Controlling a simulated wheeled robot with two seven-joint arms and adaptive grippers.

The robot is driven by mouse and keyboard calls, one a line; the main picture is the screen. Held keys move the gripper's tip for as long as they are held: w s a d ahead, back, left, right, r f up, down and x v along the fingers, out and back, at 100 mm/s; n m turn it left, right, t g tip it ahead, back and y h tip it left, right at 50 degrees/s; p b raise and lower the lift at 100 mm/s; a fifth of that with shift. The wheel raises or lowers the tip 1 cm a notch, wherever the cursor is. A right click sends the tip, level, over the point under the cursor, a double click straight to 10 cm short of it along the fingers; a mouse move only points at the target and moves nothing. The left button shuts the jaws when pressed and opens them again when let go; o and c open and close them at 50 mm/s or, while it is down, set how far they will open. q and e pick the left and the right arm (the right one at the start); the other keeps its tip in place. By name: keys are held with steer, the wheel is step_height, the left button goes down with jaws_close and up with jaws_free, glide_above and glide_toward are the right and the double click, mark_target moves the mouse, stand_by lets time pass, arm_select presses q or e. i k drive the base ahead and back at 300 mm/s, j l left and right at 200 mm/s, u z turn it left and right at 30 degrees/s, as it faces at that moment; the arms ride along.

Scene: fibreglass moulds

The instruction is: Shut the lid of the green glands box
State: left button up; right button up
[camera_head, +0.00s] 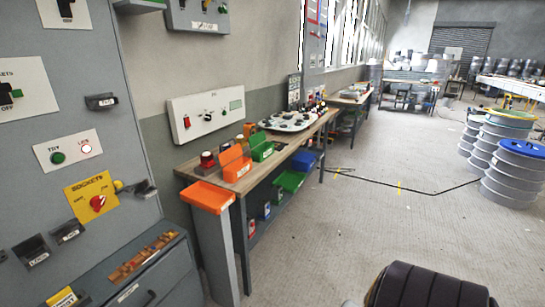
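A small green box (262,151) stands on the wooden workbench, just behind and to the right of an orange box. A green panel rises at its back left, which looks like its lid standing open; the box is too small in view to be sure. A pale label shows on its front, but I cannot read it. A second green bin (289,181) sits lower, on the shelf side of the bench. Neither of my grippers is in view.
The workbench (284,153) runs along the left wall. Grey drums (514,178) stand far right. The floor (330,235) beside the bench is clear.

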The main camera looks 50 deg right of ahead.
mark_target(254, 141)
steer(key=z, duration=1.35)
